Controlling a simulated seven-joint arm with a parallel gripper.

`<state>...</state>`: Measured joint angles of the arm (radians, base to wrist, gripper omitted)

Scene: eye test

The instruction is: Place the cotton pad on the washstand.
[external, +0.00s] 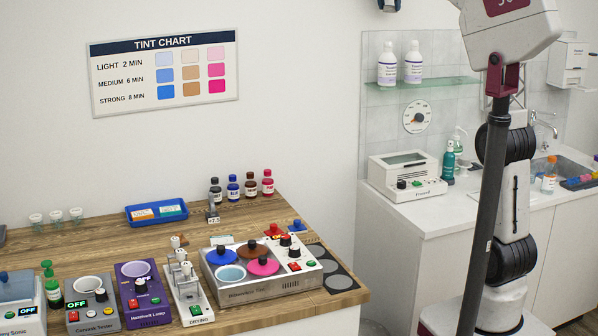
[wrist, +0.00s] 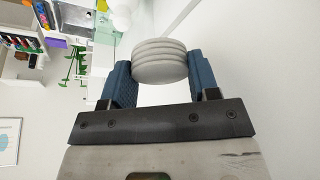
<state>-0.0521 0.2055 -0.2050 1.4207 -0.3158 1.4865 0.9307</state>
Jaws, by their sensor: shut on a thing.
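My gripper (wrist: 160,70) shows in the wrist view with two blue fingers. It is shut on a pale, round, ridged thing (wrist: 160,61), which looks like a cotton pad or a short stack of pads. The thing sits between the fingertips, and no surface is seen touching it. The washstand (external: 447,216) is the white counter at the right of the external view, with a sink (external: 574,160) and tap, partly hidden behind my arm.
A glass shelf (external: 425,82) with two bottles hangs above. A wooden table (external: 190,240) at left is crowded with devices. The washstand's front left corner is bare.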

